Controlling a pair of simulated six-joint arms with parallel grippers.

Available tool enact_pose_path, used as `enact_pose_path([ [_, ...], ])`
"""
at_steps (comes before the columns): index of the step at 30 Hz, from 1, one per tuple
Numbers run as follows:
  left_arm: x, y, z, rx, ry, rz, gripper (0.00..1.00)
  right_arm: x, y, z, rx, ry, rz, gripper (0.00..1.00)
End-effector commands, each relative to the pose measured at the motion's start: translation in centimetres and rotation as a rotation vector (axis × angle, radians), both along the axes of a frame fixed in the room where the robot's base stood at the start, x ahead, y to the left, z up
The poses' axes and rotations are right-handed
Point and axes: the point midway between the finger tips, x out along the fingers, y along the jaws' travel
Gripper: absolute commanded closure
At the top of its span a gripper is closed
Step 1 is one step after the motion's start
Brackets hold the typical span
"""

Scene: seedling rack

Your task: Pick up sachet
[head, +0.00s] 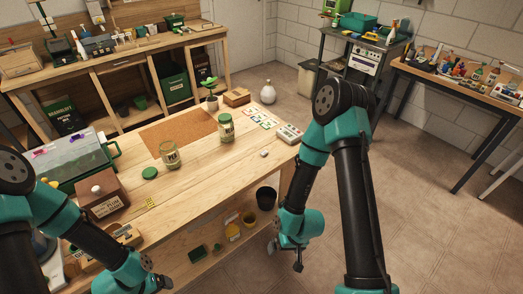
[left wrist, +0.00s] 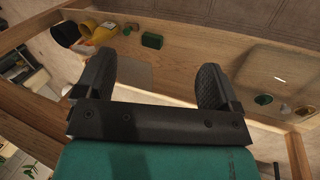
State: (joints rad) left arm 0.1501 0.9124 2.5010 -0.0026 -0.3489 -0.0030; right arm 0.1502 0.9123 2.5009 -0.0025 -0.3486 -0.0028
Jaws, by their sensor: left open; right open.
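Several small, flat, coloured packets that look like sachets (head: 262,118) lie on the wooden workbench (head: 195,190) near its far right end, in the head view. My right gripper (head: 287,257) hangs in front of the bench's right side, below the top, open and apart from the packets. My left gripper (head: 158,282) is low at the bottom left of the head view, in front of the bench. In the left wrist view its two fingers (left wrist: 154,84) are spread with nothing between them. No sachet shows in that view.
A glass jar (head: 171,156), a filled jar (head: 225,128), a green lid (head: 149,173) and a cork mat (head: 178,133) are on the bench. A potted seedling (head: 212,103) stands behind. A brown box (head: 101,194) is at left. The lower shelf holds a yellow can (left wrist: 104,34).

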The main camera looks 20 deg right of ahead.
Motion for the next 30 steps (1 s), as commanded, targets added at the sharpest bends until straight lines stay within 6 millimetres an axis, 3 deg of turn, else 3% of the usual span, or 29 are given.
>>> enact_pose_path([
  [14,0.0,0.0,0.0,0.0,0.0,0.0,0.12,0.0,0.0,0.0,0.0,0.0,0.0,0.0],
  [24,0.0,0.0,0.0,0.0,0.0,0.0,0.45,0.0,0.0,0.0,0.0,0.0,0.0,0.0],
  [30,0.0,0.0,0.0,0.0,0.0,0.0,0.45,0.0,0.0,0.0,0.0,0.0,0.0,0.0],
])
